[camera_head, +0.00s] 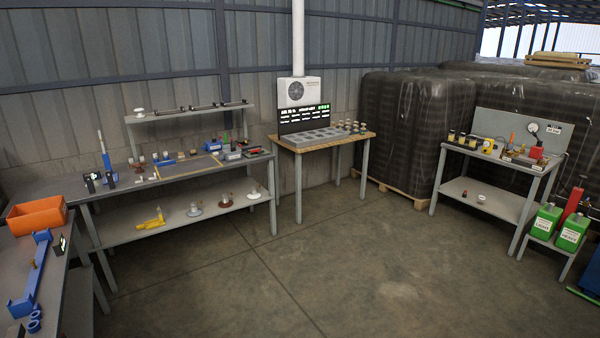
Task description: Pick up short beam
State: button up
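No part in view is marked as the short beam, and I cannot tell for sure which one it is. Dark slim bars with small fittings (205,107) lie along the raised shelf (160,117) of the long grey workbench by the wall. A blue beam-like piece with raised ends (37,272) lies on the near table at the left edge. My gripper is not in view.
An orange bin (37,215) stands behind the blue piece. A wooden-topped table (340,141) with a grey tray stands at the back. Green canisters (573,231) sit at the right by another bench (500,156). The concrete floor (330,255) between is clear.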

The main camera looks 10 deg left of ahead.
aim_at(245, 149)
jog(key=i+j+u, duration=0.4)
jog(key=i, duration=0.15)
jog(key=i+j+u, duration=0.1)
jog(key=i+u, duration=0.35)
jog(key=i+l+u, duration=0.1)
jog(key=i+u, duration=0.3)
jog(key=i, duration=0.3)
jog(key=i+z, duration=0.2)
jog(key=i, duration=0.4)
jog(key=i+j+z, duration=0.2)
jog(key=i, duration=0.4)
jog(key=i+j+z, duration=0.1)
jog(key=i+z, duration=0.15)
jog(key=i, duration=0.35)
jog(key=i+j+z, duration=0.1)
jog(key=i+z, duration=0.2)
jog(key=i, duration=1.1)
jog(key=i+z, duration=0.15)
jog(key=i, duration=0.7)
jog(key=i+j, duration=0.15)
jog(key=i, duration=0.7)
